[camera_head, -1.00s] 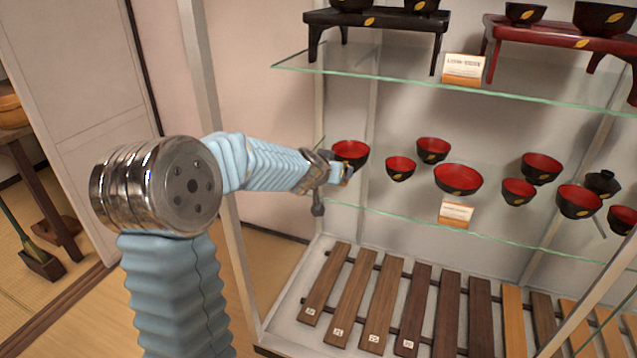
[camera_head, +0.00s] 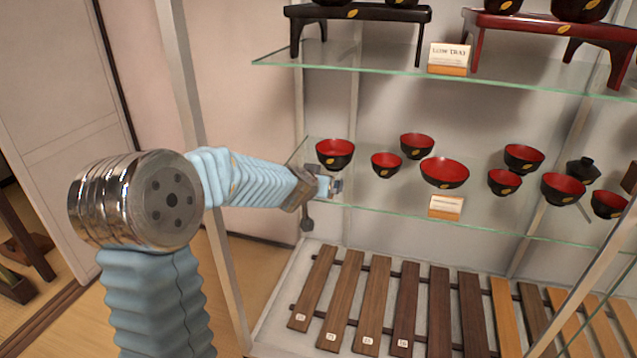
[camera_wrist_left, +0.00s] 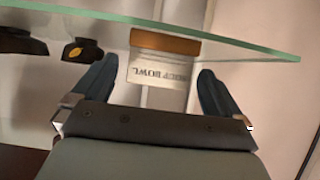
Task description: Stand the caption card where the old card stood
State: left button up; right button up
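A white caption card (camera_wrist_left: 160,72) on an orange-brown wooden base shows upside down in the left wrist view, with the word BOWL readable. It lies ahead of the gap between the two dark fingers of my left gripper (camera_wrist_left: 158,66), close to a glass shelf edge. The fingers are spread, with a visible gap beside the card. I cannot tell whether the card touches the glass. In the head view my left gripper (camera_head: 328,187) is at the left end of the middle glass shelf (camera_head: 390,214). My right gripper is out of view.
A card (camera_head: 446,206) stands on the middle shelf before red-and-black bowls (camera_head: 444,172). A LOW TRAY card (camera_head: 448,58) stands on the upper shelf. A metal post (camera_head: 195,110) is beside my left arm.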

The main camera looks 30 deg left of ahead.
pick_arm(q)
jog(key=shift+r, duration=0.1)
jog(key=shift+s+r, duration=0.15)
jog(key=shift+r, duration=0.1)
jog(key=p+v, duration=0.4)
jog(key=v, duration=0.8)
jog(key=d+f+m+g+h, duration=0.1)
jog(key=d+f, duration=0.3)
jog(key=f, duration=0.4)
jog(key=s+d+f+g+h, duration=0.1)
jog(key=d+f+g, duration=0.15)
jog(key=f, duration=0.55)
jog(key=d+f+m+g+h, duration=0.1)
jog(key=d+f, duration=0.3)
jog(key=f, duration=0.4)
jog(key=s+d+f+g+h, duration=0.2)
jog(key=s+d+f+g, duration=0.1)
jog(key=s+d+f, duration=0.4)
jog(key=s+d+f+g+h, duration=0.2)
jog(key=s+d+f, duration=0.5)
jog(key=s+f, duration=0.4)
jog(key=shift+s+d+f+n+g, duration=0.2)
jog(key=shift+s+n+g, duration=0.2)
jog(key=shift+s+g, duration=0.4)
